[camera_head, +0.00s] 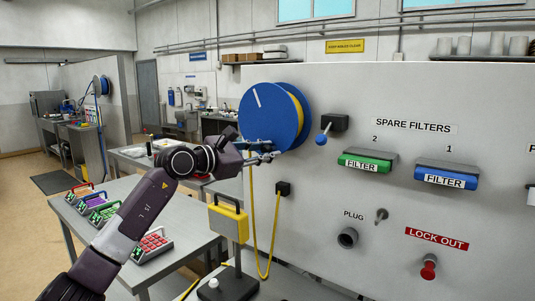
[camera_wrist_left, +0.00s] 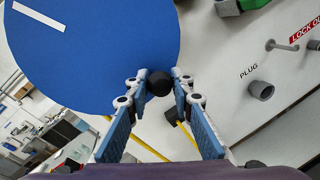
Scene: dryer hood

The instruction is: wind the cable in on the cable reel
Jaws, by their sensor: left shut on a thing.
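The cable reel (camera_head: 270,112) is a blue disc on the grey panel, with a white stripe on its face. It fills the upper left of the left wrist view (camera_wrist_left: 95,50). The yellow cable (camera_head: 252,215) hangs from the reel in a long loop and rises to a black box (camera_head: 283,188) on the panel. My left gripper (camera_head: 264,153) is at the reel's lower edge. In the left wrist view its fingers are shut on a black knob (camera_wrist_left: 159,83) at the reel's rim. My right gripper is not in view.
A black box with a blue-ball lever (camera_head: 321,138) sits right of the reel. Filters, a plug socket (camera_head: 347,238) and a red lock-out knob (camera_head: 429,267) are farther right. A yellow case (camera_head: 228,222) stands below; a table (camera_head: 180,236) with coloured trays is left.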

